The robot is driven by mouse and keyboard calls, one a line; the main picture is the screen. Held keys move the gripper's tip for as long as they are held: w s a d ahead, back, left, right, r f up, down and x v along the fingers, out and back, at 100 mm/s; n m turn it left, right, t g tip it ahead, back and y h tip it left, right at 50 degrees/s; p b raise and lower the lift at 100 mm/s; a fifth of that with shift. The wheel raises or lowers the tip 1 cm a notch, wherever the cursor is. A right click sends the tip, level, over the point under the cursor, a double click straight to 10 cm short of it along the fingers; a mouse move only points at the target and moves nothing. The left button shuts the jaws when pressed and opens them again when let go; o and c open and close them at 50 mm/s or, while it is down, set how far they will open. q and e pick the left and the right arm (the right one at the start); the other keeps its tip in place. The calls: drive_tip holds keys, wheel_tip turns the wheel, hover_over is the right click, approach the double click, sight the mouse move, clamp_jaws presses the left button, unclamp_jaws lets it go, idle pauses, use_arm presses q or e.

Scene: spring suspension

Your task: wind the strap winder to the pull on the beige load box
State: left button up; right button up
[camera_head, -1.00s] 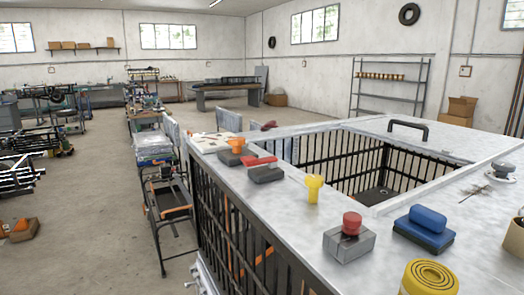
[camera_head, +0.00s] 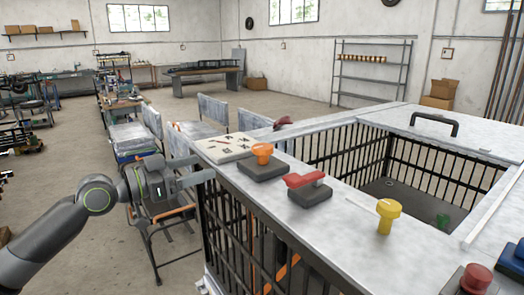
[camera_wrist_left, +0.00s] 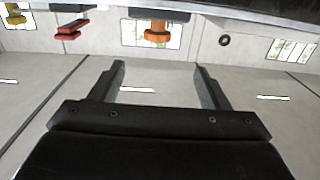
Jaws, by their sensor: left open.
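I cannot tell for sure which thing is the strap winder. An orange knob (camera_head: 262,150) on a dark base stands on the metal frame top, beside a red handle (camera_head: 305,180) on a dark block. A yellow knob (camera_head: 388,212) stands farther right. My left gripper (camera_head: 204,168) is open and empty at the frame's left edge, left of the orange knob and apart from it. In the left wrist view its open fingers (camera_wrist_left: 159,68) point toward the orange knob (camera_wrist_left: 157,32), with the red handle (camera_wrist_left: 70,31) to the left. No beige load box is clearly visible. My right gripper is out of view.
A picture card (camera_head: 228,146) lies at the frame's left corner. A red button (camera_head: 476,279) and a blue block (camera_head: 512,258) are at the lower right. The barred frame has an open middle and a black handle (camera_head: 434,122).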

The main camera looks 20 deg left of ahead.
sight(254, 152)
use_arm(q)
drive_tip(key=p+x, duration=0.5)
drive_tip(key=x, duration=1.2)
drive_tip(key=shift+d+r, duration=0.1)
drive_tip(key=shift+d, duration=0.2)
drive_tip(key=c, duration=1)
